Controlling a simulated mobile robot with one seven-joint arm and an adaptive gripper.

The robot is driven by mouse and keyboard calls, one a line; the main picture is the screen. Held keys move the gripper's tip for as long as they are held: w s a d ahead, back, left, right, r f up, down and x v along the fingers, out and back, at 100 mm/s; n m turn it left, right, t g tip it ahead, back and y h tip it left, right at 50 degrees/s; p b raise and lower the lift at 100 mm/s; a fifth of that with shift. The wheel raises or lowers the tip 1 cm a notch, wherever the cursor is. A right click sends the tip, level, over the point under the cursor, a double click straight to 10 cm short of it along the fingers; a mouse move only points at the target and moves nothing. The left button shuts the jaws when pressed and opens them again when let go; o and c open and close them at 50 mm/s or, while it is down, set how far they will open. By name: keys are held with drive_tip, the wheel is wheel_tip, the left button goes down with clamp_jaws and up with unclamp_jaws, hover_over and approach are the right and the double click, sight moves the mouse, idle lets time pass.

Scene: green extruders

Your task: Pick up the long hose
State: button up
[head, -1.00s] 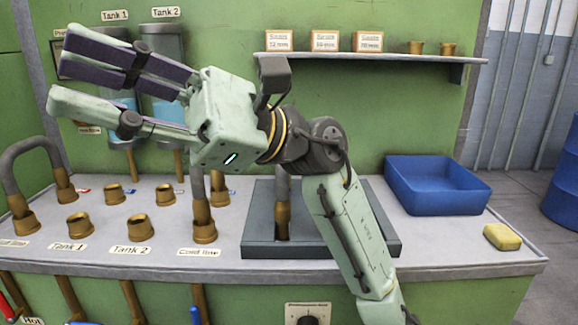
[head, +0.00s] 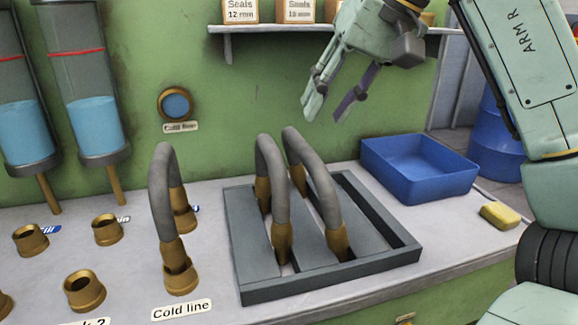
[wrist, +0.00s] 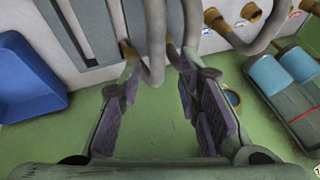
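Two grey hoses with brass ends stand as arches in the dark grey tray (head: 385,262). The right hose (head: 325,190) appears to span farther than the left hose (head: 274,178). My gripper (head: 327,116) is open and empty, fingers pointing down, above and behind the tray, near the green wall. In the wrist view, the spread fingers of my gripper (wrist: 158,68) reach toward the grey hoses (wrist: 155,38). I cannot tell from that view whether a finger touches one.
Another grey hose (head: 163,190) arches between sockets at the Cold line label. Several brass sockets (head: 85,290) stand to the left. A blue bin (head: 420,180) and a yellow sponge (head: 500,216) are at the right. A shelf (head: 285,32) with boxes hangs behind.

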sight(306, 143)
drive_tip(key=x, duration=0.4)
drive_tip(key=shift+d+f, duration=0.15)
drive_tip(key=shift+w+p+x, duration=0.15)
drive_tip(key=shift+p+x, duration=0.05)
drive_tip(key=shift+x, duration=1.35)
drive_tip(key=shift+w+p+x, duration=0.1)
drive_tip(key=shift+p+x, duration=0.1)
drive_tip(key=shift+x, duration=1.4)
clamp_jaws()
